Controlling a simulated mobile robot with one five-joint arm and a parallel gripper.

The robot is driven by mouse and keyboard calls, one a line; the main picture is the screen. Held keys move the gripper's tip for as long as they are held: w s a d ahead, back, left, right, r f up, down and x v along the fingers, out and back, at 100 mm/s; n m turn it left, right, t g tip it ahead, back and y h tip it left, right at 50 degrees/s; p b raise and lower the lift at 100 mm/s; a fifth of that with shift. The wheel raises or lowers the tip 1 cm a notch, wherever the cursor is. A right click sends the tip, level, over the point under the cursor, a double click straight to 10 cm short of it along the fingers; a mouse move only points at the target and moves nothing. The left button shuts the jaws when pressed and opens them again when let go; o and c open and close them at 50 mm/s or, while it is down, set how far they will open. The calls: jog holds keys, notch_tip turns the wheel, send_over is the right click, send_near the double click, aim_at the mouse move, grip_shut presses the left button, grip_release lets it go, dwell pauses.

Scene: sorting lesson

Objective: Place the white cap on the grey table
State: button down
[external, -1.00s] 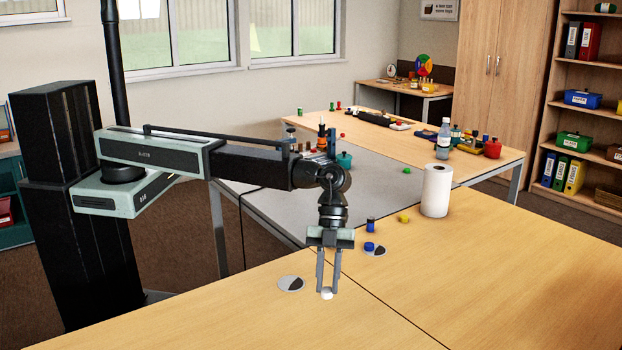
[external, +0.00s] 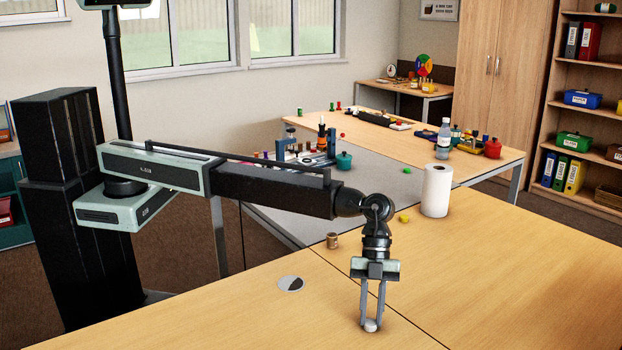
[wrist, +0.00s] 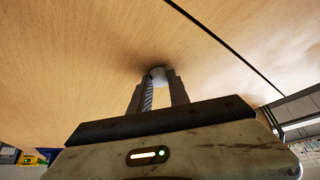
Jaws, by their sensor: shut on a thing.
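The cap also shows between the fingertips in the wrist view (wrist: 158,72). Whether it touches the wood I cannot tell. The grey table (external: 378,176) is farther back, behind my arm, which hides part of it.
A white paper roll (external: 436,190) stands right of my arm, with a yellow piece (external: 404,218) beside it. A small brown pot (external: 332,240) and a grey-and-black disc (external: 290,284) lie left of my gripper. The front right wood is clear.

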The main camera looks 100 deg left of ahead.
jog(key=shift+f, duration=0.1)
jog(key=c, duration=1.2)
grip_release()
jog(key=shift+c, duration=0.2)
jog(key=shift+r, duration=0.35)
jog(key=p+v, duration=1.1)
jog(key=v, duration=0.1)
jog(key=s+a+f+n+y, duration=0.3)
jog(key=s+a+n+y, duration=0.3)
jog(key=s+a+n, duration=1.2)
jog(key=s+a, duration=1)
jog(key=s, duration=0.1)
jog(key=shift+s+a, duration=0.4)
jog(key=shift+o, duration=0.9)
jog(key=shift+w+f, duration=0.1)
jog(key=shift+f, duration=0.05)
